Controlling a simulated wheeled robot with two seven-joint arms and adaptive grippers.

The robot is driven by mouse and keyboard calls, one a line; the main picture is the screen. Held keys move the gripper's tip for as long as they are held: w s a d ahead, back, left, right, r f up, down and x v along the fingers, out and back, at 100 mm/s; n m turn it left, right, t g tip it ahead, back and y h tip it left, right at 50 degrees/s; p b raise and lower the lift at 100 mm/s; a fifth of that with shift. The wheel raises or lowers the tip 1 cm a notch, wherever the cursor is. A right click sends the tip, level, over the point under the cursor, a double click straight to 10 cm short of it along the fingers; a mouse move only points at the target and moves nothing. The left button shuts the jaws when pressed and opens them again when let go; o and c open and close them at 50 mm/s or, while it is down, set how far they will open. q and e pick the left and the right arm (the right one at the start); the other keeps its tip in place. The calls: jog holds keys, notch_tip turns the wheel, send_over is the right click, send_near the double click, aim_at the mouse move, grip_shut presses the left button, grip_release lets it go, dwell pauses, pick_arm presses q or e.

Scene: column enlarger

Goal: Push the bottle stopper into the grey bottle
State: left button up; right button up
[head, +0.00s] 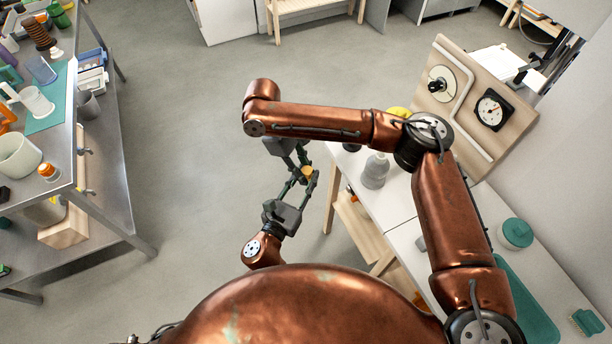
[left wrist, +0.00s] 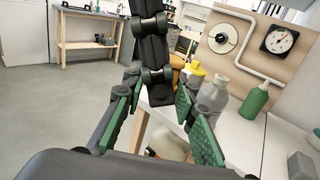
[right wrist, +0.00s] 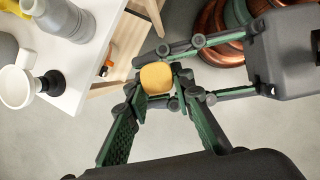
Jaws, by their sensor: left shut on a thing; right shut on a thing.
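The tan stopper (head: 307,171) is held in the air left of the white bench, between both grippers. It shows clearly in the right wrist view (right wrist: 156,77). My right gripper (head: 300,166) reaches it from above and is shut on it. My left gripper (head: 305,181) reaches it from below and is also shut on it. In the left wrist view the right gripper's dark fingers cover most of the grip. The grey bottle (head: 375,171) stands upright on the bench, apart from both grippers; it also shows in the left wrist view (left wrist: 212,98).
A green bottle (left wrist: 255,101) and a yellow item (left wrist: 195,73) stand near the grey bottle. A wooden panel with a dial (head: 493,109) rises behind the bench. A teal round container (head: 515,233) is farther right. A cluttered metal table (head: 105,150) is at left. Floor between is clear.

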pick_arm(q)
jog(key=o, duration=1)
jog(key=shift+s+d+r, duration=0.1)
jog(key=shift+s+d, duration=0.2)
jog(key=shift+d, duration=0.15)
jog(key=shift+o, duration=0.3)
jog(key=shift+a, duration=0.25)
